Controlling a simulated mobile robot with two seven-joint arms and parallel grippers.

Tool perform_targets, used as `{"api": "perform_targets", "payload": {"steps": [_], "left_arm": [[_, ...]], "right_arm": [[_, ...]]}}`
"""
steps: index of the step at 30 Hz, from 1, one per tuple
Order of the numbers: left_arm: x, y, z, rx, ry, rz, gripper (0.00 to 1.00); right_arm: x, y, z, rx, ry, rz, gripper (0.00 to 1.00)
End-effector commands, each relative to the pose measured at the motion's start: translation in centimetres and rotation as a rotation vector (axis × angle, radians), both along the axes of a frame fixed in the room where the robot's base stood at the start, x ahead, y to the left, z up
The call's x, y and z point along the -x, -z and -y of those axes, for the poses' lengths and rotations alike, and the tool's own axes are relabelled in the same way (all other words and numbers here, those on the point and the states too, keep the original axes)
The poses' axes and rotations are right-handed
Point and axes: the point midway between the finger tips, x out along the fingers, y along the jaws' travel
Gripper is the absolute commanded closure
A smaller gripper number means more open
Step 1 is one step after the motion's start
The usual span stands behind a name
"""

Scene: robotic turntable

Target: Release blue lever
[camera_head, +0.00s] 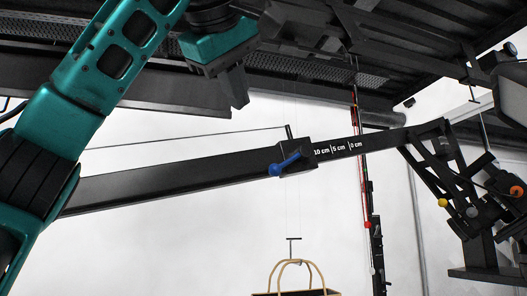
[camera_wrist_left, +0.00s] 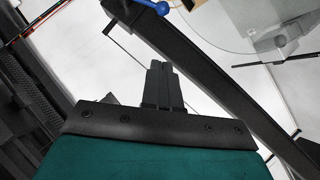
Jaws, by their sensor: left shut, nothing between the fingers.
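The blue lever (camera_head: 285,165) sits on a dark clamp block (camera_head: 297,157) around the long black beam, left of the "10 cm, 5 cm, 0 cm" marks. Its handle slopes down to the left. My left gripper (camera_head: 238,100) hangs above and to the left of the lever, clear of it, with its fingers pointing down. In the left wrist view its two fingers (camera_wrist_left: 161,66) are together with nothing between them. The lever (camera_wrist_left: 152,5) shows there at the top edge, partly cut off, beyond the fingertips. My right gripper is out of view.
The black beam (camera_head: 180,170) slopes up to the right toward a dark jointed frame (camera_head: 440,160) with coloured knobs. A thin cable runs above the beam. A bag with looped handles (camera_head: 295,270) hangs below. A red-marked post (camera_head: 366,190) stands behind the beam.

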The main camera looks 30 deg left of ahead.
Motion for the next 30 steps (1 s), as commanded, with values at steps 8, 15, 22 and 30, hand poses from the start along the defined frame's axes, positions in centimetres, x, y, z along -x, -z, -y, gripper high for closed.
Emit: {"api": "perform_targets", "payload": {"steps": [8, 15, 22, 30], "left_arm": [[-3.3, 1.5, -1.3, 0.000, 0.001, -0.005, 1.00], [-6.0, 2.9, -2.4, 0.000, 0.001, -0.005, 1.00], [-8.4, 4.2, -3.2, -0.001, 0.002, -0.005, 1.00], [-10.1, 6.4, -2.1, -0.002, 0.000, -0.002, 1.00]], "right_arm": [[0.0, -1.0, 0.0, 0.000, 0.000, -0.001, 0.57], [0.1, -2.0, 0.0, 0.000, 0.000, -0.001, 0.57], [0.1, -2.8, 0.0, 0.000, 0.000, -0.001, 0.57], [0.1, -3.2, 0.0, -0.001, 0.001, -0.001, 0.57]]}}
